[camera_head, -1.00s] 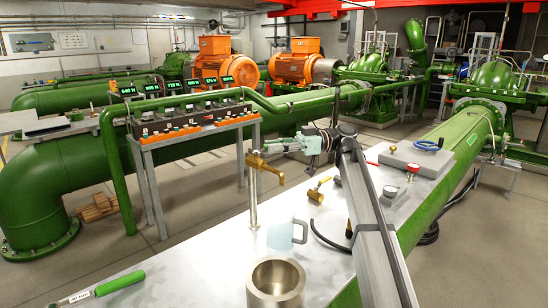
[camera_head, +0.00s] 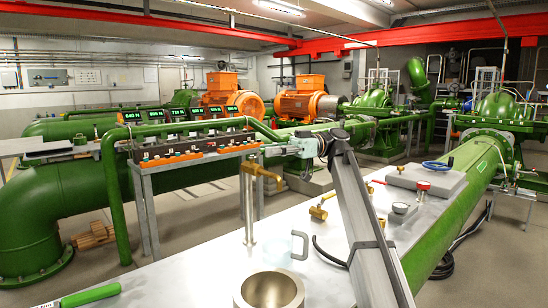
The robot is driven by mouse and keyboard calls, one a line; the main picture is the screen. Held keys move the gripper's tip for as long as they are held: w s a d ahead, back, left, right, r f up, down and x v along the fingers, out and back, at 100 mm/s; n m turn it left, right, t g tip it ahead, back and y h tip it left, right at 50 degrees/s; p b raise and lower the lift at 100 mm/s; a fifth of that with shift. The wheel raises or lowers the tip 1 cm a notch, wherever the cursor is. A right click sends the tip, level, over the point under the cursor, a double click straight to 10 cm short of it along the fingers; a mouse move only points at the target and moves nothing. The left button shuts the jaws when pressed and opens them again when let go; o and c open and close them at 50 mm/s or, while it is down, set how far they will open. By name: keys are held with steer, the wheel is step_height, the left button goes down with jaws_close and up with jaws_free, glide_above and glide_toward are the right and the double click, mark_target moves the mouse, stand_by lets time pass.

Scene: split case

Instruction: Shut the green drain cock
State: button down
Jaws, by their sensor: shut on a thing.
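A brass tap (camera_head: 262,172) stands on an upright post (camera_head: 249,215) at the table's left edge, its spout toward the right. It is the only likely drain cock I make out; no green part of it shows clearly. My gripper (camera_head: 272,151), beyond a pale green wrist part, reaches in from the right at the tap's top. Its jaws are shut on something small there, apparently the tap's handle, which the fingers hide. I cannot tell the handle's angle.
A clear mug (camera_head: 299,244) and a metal cup (camera_head: 271,291) stand below the tap. A green-handled tool (camera_head: 90,296) lies at lower left. A brass valve (camera_head: 320,208), black hose (camera_head: 330,254) and grey block with blue handwheel (camera_head: 427,176) are to the right.

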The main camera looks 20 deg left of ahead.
stand_by(0.3)
steer(key=c, duration=1)
jaws_free()
steer(key=shift+c, duration=0.2)
step_height(320, 180, up, 10)
steer(key=shift+r, duration=0.1)
steer(key=shift+c, duration=0.4)
